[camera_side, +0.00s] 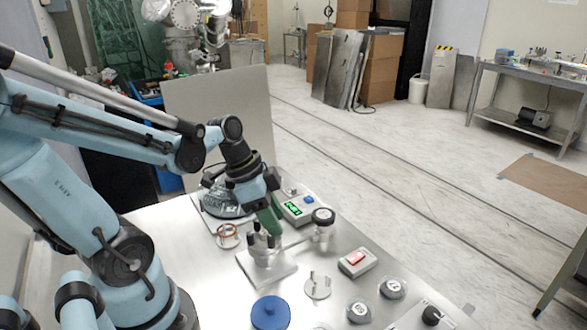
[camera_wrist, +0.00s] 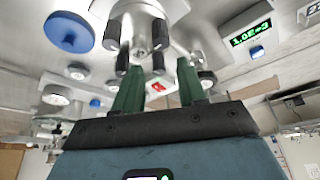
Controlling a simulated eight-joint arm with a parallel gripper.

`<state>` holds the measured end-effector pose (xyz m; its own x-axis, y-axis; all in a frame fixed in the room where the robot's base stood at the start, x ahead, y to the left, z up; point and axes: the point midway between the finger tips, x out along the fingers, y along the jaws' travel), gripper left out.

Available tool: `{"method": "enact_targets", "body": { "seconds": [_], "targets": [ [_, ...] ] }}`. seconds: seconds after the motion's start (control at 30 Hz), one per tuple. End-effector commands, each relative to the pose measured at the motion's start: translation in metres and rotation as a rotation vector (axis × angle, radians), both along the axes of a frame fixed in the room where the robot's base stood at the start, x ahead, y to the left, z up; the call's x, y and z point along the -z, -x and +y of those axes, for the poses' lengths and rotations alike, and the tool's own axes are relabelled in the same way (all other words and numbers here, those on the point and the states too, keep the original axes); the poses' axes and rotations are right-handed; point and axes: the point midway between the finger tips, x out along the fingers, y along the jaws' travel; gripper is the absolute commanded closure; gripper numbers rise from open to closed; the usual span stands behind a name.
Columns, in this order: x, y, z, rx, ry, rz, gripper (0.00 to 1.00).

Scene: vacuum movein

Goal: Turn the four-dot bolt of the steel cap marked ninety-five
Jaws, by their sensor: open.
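A steel fitting (camera_side: 262,250) with several upright black-tipped posts stands on a square plate in the middle of the bench. It also shows at the top of the wrist view (camera_wrist: 141,30), with black tips around a central hub. No marking or dots can be read on it, so I cannot tell whether it is the cap marked ninety-five. My gripper (camera_side: 274,226) points down just above and beside this fitting. In the wrist view my gripper (camera_wrist: 159,68) has its two green fingers apart, with black tips of the fitting close to them. I see nothing held between them.
A box with a green display (camera_side: 293,209) stands behind, and a black-topped canister (camera_side: 323,217) stands to the right. A red-switch box (camera_side: 357,261), a steel disc (camera_side: 318,287), small round pucks (camera_side: 392,288) and a blue disc (camera_side: 270,313) lie nearer. A copper coil (camera_side: 228,236) is left.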

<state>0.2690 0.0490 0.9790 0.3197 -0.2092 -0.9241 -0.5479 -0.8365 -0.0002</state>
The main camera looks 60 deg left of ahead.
Motion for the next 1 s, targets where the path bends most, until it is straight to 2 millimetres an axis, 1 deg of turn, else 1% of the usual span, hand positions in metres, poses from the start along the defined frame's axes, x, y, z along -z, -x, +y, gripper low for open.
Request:
{"method": "enact_targets", "body": {
  "seconds": [0.27, 0.8, 1.0],
  "targets": [
    [-0.023, 0.009, 0.005, -0.003, 0.001, -0.001, 0.59],
    [-0.086, 0.031, 0.020, -0.002, -0.001, 0.001, 0.59],
    [-0.103, 0.036, 0.023, -0.001, 0.000, 0.001, 0.59]
  ]
}}
